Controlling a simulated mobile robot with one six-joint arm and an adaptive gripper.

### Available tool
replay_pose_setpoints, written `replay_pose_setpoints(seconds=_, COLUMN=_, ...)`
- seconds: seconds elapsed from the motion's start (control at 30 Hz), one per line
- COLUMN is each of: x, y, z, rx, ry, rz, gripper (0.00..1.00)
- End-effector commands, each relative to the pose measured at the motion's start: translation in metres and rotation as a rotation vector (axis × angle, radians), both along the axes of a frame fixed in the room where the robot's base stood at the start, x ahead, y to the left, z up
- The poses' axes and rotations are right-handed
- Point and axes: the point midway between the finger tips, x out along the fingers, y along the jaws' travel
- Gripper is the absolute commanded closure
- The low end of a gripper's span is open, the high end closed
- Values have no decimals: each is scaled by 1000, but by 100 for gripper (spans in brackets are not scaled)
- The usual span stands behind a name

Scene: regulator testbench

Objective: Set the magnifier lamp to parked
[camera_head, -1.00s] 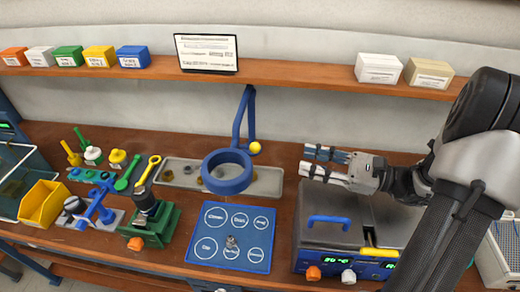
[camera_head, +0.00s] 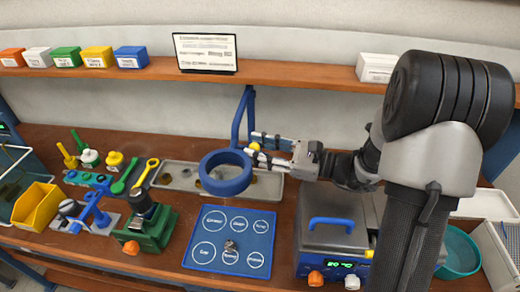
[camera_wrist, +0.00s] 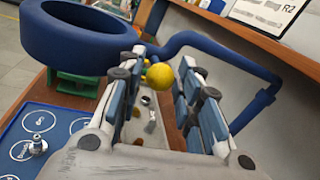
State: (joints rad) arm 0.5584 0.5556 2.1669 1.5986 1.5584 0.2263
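The magnifier lamp has a blue ring head (camera_head: 226,173) and a blue bent arm (camera_head: 238,118) rising at the back of the bench. A yellow knob (camera_head: 255,146) sits on the lamp beside the ring. My gripper (camera_head: 253,149) is at the knob, coming from the right. In the wrist view the fingers of my gripper (camera_wrist: 168,75) are spread apart, with the yellow knob (camera_wrist: 160,76) between or just beyond their tips. The blue ring (camera_wrist: 80,35) is at upper left there. I cannot tell whether a finger touches the knob.
A grey tray (camera_head: 180,176) lies under the ring. A blue mat (camera_head: 232,240) with labelled circles is in front. A grey-topped machine with a blue handle (camera_head: 332,222) stands at right. A green vise (camera_head: 147,228) is at left. A wooden shelf (camera_head: 290,73) runs above.

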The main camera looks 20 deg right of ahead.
Motion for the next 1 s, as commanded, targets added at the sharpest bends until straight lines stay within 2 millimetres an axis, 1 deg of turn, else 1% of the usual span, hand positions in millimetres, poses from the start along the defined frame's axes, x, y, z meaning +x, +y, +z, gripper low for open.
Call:
replay_pose_setpoints(seconds=0.07, x=0, y=0, z=0, rx=0, ry=0, rz=0, gripper=68)
replay_pose_setpoints(seconds=0.5, x=0, y=0, z=0, rx=0, ry=0, rz=0, gripper=97)
replay_pose_setpoints(seconds=0.57, x=0, y=0, z=0, rx=0, ry=0, rz=0, gripper=100)
replay_pose_setpoints(seconds=1.0, x=0, y=0, z=0, rx=0, ry=1, rz=-2, gripper=100)
